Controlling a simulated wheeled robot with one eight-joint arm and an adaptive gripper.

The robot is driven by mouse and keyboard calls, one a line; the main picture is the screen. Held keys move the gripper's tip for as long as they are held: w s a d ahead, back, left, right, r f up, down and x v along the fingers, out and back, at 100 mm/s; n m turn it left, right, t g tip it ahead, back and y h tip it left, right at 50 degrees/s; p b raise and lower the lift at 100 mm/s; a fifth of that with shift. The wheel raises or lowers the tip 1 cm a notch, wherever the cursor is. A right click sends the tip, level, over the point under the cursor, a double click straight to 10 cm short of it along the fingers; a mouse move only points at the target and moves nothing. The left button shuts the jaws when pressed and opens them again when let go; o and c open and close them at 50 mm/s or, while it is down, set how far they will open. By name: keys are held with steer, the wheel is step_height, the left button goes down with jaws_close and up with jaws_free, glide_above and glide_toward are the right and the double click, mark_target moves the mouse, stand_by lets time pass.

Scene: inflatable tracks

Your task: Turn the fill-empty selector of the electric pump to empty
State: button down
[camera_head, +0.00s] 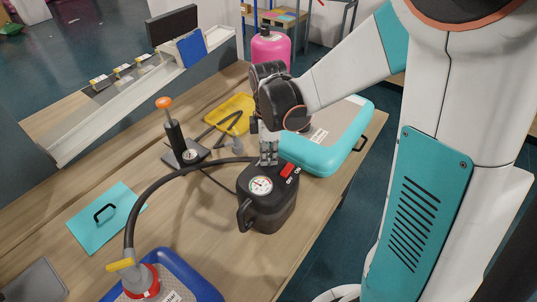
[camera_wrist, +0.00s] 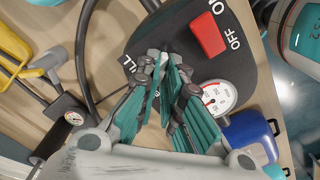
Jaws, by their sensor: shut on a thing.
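The electric pump (camera_head: 268,207) is a black box on the bench, with a round gauge (camera_head: 261,186) and a red on/off switch (camera_head: 288,170) on top. In the wrist view its black top (camera_wrist: 190,20) fills the upper middle. My gripper (camera_head: 267,160) points down at the far side of the pump's top; it also shows in the wrist view (camera_wrist: 167,68). Its fingers are closed around the selector, which they mostly hide. Part of the "FILL" label shows left of the fingers. The "EMPTY" label and the selector's pointing direction cannot be made out.
A black hose (camera_head: 140,195) arcs from the pump to a valve on a blue-edged item (camera_head: 193,275).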

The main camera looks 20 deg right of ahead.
mark_target(269, 159)
steer(key=c, duration=1.7)
jaws_free()
step_height(269, 159, up, 12)
steer(key=shift+s, duration=0.1)
steer(key=s+f+m+t+b, duration=0.2)
steer(key=s+m, duration=0.2)
steer(key=m, duration=0.1)
steer(key=s+f+m+t+b, duration=0.2)
steer(key=s+m+b, duration=0.1)
steer(key=s+m, duration=0.2)
steer(key=s+f+m+t+b, duration=0.1)
steer(key=s+m+t+b, duration=0.1)
steer(key=s+m, duration=0.3)
steer(key=shift+s+d+f+t+b, duration=0.15)
steer(key=shift+d+f+t+b, duration=0.2)
steer(key=shift+t, duration=0.25)
